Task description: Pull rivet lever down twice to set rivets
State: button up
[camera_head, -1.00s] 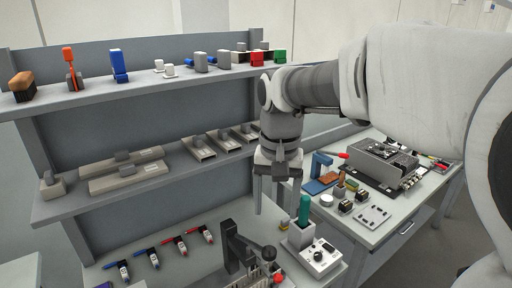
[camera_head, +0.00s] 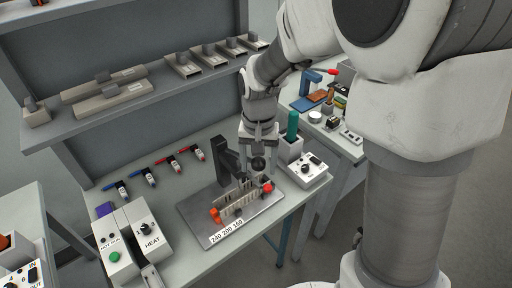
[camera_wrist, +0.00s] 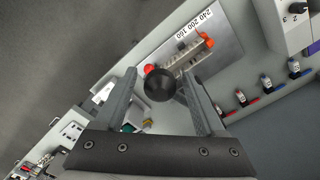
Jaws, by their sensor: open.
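The rivet lever is a dark arm on an upright post (camera_head: 228,160), ending in a black ball knob (camera_head: 257,165). It stands on a grey base plate (camera_head: 200,212) with a slotted duct piece (camera_head: 238,200) and a label reading 240 200 160. My gripper (camera_head: 258,150) is open, fingers pointing down at the knob. In the wrist view the black knob (camera_wrist: 160,84) lies between the two open fingertips (camera_wrist: 162,85). Whether the fingers touch it I cannot tell. The knob hides part of the lever there.
A control box with a black knob (camera_head: 308,172) and a green-handled tool in a holder (camera_head: 292,135) stand close right of the plate. A HEAT box (camera_head: 145,235) is at front left. Shelves rise behind.

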jog(key=shift+f, duration=1.25)
grip_shut()
dwell(0.5)
